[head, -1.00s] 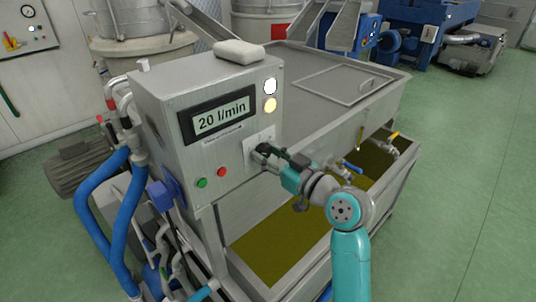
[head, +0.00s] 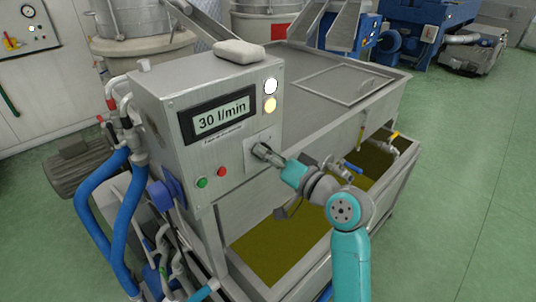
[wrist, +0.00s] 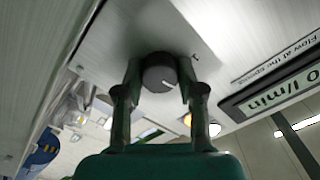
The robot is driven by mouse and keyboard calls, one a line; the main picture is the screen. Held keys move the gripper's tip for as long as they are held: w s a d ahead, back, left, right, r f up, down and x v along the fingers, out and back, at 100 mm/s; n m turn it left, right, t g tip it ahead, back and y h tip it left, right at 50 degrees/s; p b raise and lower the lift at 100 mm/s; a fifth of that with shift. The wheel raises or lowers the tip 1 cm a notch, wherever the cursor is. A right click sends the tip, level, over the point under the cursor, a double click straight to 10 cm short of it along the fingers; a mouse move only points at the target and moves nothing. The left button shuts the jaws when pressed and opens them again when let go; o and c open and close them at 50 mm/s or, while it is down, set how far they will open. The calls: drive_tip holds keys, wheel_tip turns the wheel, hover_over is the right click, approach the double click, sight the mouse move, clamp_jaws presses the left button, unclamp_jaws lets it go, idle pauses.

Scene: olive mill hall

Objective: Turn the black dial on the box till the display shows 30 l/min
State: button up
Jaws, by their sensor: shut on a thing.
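The grey metal box (head: 160,115) stands at the left middle of the head view. Its display (head: 221,114) reads 30 l/min; part of the display (wrist: 280,92) also shows in the wrist view. The black dial (wrist: 159,73) is on the box's front plate, between my two fingers in the wrist view. In the head view the dial is mostly hidden by my gripper (head: 262,152). My gripper is shut on the dial, with a finger on each side of it.
A green button (head: 202,183) and a red button (head: 221,171) sit left of the dial. Two lamps are right of the display. A white cloth-like block (head: 239,51) lies on the box. Blue hoses (head: 130,220) run down the left. The green floor at right is clear.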

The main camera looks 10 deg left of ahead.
drive_tip(key=shift+m, duration=1.1)
drive_tip(key=o, duration=1.1)
drive_tip(key=shift+o, duration=0.2)
drive_tip(key=shift+d, duration=0.1)
drive_tip(key=v, duration=1.2)
